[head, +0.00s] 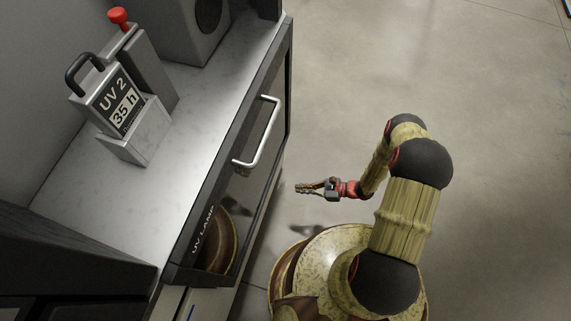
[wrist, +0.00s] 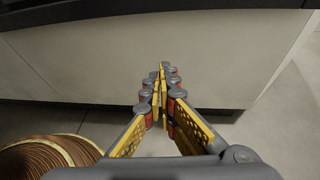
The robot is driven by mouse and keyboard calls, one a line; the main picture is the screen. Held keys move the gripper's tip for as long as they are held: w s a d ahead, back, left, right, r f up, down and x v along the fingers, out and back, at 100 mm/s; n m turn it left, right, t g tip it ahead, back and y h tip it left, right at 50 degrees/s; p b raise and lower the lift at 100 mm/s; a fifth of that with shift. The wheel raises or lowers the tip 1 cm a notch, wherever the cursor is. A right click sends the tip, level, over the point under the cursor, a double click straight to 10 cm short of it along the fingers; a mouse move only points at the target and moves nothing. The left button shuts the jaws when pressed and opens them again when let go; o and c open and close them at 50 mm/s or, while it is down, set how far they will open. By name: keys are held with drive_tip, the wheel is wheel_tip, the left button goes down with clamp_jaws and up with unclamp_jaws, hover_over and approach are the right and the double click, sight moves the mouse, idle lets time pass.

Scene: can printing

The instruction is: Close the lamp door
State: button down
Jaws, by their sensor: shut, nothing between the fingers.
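The lamp door (head: 240,170) is a dark glossy panel with a dark frame, marked "UV LAMP", along the front of the counter in the head view. A silver bar handle (head: 268,135) is on it. The door looks about flush with the counter front; I cannot tell if a small gap remains. My gripper (head: 300,188) is shut and empty, to the right of the door and apart from it, pointing left. In the wrist view the closed fingers (wrist: 160,75) point at a pale cabinet front (wrist: 110,60) below a dark edge.
On the counter (head: 70,185) stand a grey "UV 2" cartridge (head: 105,95) with a black handle in a pale holder (head: 140,135), a grey unit with a red knob (head: 120,18), and a grey box (head: 190,30). Open floor (head: 480,100) lies to the right.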

sight(274, 77)
drive_tip(key=w+d+t, duration=0.2)
drive_tip(key=w, duration=0.4)
drive_tip(key=b+x, duration=0.3)
drive_tip(key=x, duration=0.7)
drive_tip(key=shift+m, duration=0.4)
drive_tip(key=shift+w+d+r+b, duration=0.1)
drive_tip(key=shift+r+b, duration=0.1)
drive_tip(key=shift+r, duration=1)
drive_tip(key=shift+w+r+b, duration=0.1)
drive_tip(key=shift+r+b, duration=0.05)
drive_tip(key=shift+r, duration=1.05)
wheel_tip(274, 77, up, 57)
drive_tip(key=p, duration=3.1)
drive_tip(key=shift+w+r, duration=0.1)
